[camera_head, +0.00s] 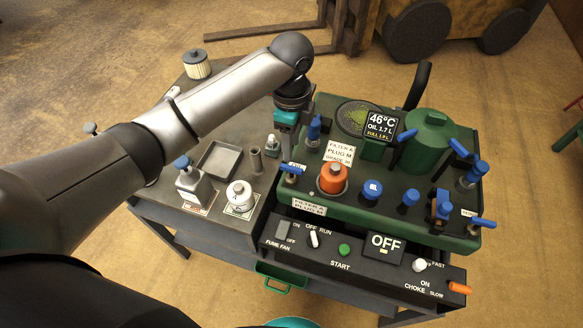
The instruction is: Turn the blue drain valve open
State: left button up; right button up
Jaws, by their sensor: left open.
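A green mower engine unit (390,213) sits on the dark bench, with several blue parts on it. A blue lever (292,169) sticks out at its left edge, close to my left gripper. More blue levers show at the back (407,135), at the right (459,148) and at the front right corner (484,222). No label I can read says which is the drain valve. My left gripper (287,156) points down just above the left-edge lever, open; its fingers are partly hidden and contact cannot be told.
An orange cap (333,178) and a blue post (314,130) stand close to the left-edge lever. Bottles, a grey tray (219,160) and a white filter (197,64) stand on the bench's left. A control panel (365,260) runs along the front, its display reading OFF.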

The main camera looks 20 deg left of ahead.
aim_at(291, 167)
pick_arm(q)
notch_tip(291, 167, down, 10)
jog(key=shift+r+b, duration=0.25)
jog(key=shift+b, duration=0.5)
jog(key=shift+c, duration=0.3)
grip_shut()
